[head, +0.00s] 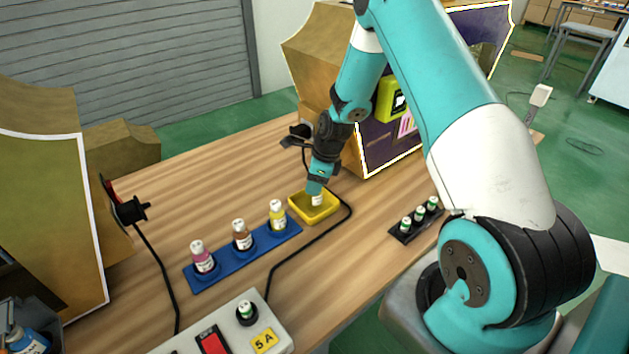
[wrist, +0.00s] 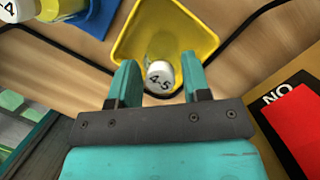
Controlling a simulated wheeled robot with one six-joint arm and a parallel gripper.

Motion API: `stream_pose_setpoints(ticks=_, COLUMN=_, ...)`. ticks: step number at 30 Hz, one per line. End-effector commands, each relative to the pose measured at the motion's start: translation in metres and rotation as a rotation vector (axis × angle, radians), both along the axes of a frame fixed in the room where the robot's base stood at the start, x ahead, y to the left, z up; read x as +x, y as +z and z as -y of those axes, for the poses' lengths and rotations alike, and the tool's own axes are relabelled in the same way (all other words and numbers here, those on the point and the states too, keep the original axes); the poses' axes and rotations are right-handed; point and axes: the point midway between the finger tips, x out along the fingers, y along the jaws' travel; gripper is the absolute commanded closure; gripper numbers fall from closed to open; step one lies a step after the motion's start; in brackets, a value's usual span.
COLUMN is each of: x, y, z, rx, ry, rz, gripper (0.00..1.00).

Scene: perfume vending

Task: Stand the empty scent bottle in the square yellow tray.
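The square yellow tray (head: 300,210) sits on the wooden table, beyond the right end of the blue rack; it also shows in the wrist view (wrist: 130,48). The scent bottle (head: 317,200), with a white cap marked 4-5 (wrist: 160,76), is in the tray. It looks upright, but its base is hidden in the wrist view. My gripper (head: 317,188) is just above the bottle. In the wrist view its two teal fingers (wrist: 161,84) stand on either side of the cap, with a small gap on each side, so it is open.
A blue rack (head: 215,276) holds pink, brown and yellow bottles left of the tray. A black cable curves around the tray. A panel marked 5A (head: 264,341) is at the front.

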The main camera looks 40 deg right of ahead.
Motion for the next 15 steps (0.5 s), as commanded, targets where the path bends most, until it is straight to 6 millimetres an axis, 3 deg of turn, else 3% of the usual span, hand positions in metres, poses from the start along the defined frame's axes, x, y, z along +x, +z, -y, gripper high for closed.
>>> stream_pose_setpoints(ticks=9, x=0.000, y=0.002, z=0.000, rx=0.000, ry=0.000, rz=0.000, gripper=0.47)
stream_pose_setpoints(ticks=15, x=-0.003, y=0.022, z=0.004, rx=-0.002, ry=-0.001, rz=0.003, gripper=0.47)
